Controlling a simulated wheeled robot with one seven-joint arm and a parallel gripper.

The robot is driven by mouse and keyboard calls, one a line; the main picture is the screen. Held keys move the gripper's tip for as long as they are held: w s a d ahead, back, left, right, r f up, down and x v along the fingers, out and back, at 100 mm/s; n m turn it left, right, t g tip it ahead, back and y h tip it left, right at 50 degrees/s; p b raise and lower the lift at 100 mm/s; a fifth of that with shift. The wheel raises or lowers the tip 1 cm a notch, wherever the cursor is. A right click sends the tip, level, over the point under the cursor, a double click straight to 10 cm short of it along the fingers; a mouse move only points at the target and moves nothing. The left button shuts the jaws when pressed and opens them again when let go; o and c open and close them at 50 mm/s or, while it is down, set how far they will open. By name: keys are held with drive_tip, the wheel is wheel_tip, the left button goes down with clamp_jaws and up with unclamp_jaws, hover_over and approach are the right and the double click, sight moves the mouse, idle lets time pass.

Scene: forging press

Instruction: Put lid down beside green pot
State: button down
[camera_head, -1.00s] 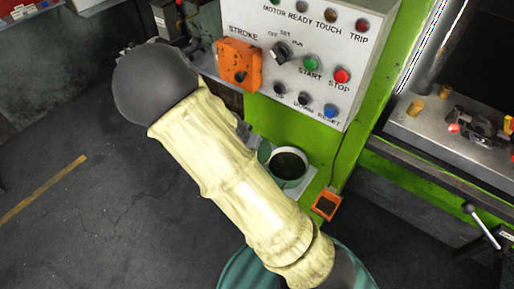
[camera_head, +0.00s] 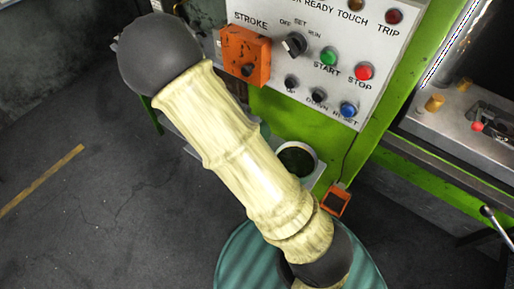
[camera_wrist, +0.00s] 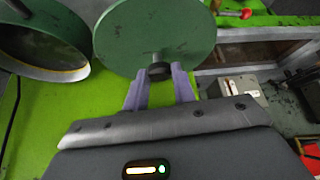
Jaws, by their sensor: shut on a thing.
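My gripper (camera_wrist: 160,85) is shut on the dark knob of the green lid (camera_wrist: 150,35) in the wrist view. The lid is a round green disc, held tilted up in front of the fingers. The green pot (camera_wrist: 40,45) is open at the top left of the wrist view, to the left of the lid and apart from it in the picture. In the head view the pot (camera_head: 297,160) stands on a small ledge below the control panel, partly covered by my arm. My gripper and the lid are hidden behind my arm in the head view.
The control panel (camera_head: 325,60) with buttons and an orange stroke box (camera_head: 245,55) is above the pot. An orange pedal-like box (camera_head: 335,201) sits beside the ledge. A metal bench (camera_head: 455,125) with tooling is at the right. Floor at the left is clear.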

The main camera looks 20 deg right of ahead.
drive_tip(key=shift+f+b, duration=0.65)
drive_tip(key=shift+f, duration=1.25)
drive_tip(key=shift+f+b, duration=0.95)
drive_tip(key=shift+f, duration=1.1)
drive_tip(key=shift+f, duration=0.15)
drive_tip(key=c, duration=1.1)
unclamp_jaws()
drive_tip(key=shift+c, duration=0.2)
